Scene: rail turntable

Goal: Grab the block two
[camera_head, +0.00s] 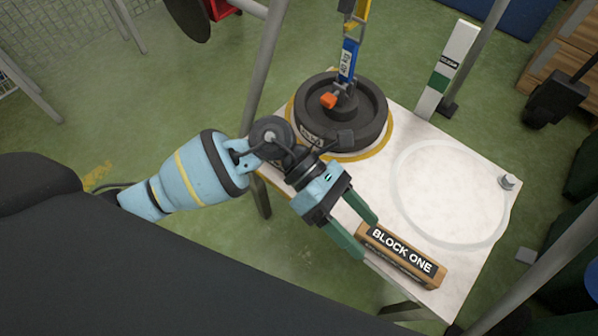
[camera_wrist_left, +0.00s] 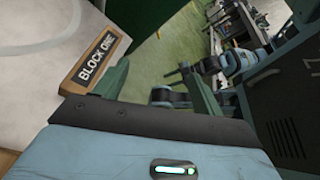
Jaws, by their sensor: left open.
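A wooden block with a dark label reading BLOCK ONE (camera_head: 410,262) lies at the near edge of the pale table; it also shows in the left wrist view (camera_wrist_left: 90,66). I see no block labelled two in either view. My left gripper (camera_head: 367,238) is open, with its green fingers at the left end of block one. In the left wrist view the block is beside the left finger, left of the gap between the fingers (camera_wrist_left: 157,82). A light blue arm behind, in that view, looks like my right arm; its gripper is not clear.
The pale table (camera_head: 385,160) has an empty marked ring. A round black turntable (camera_head: 372,105) with a blue-labelled upright lever (camera_head: 348,60) stands at the back left. A white post with a green band (camera_head: 446,68) and a small metal knob (camera_head: 508,182) stand at the edges.

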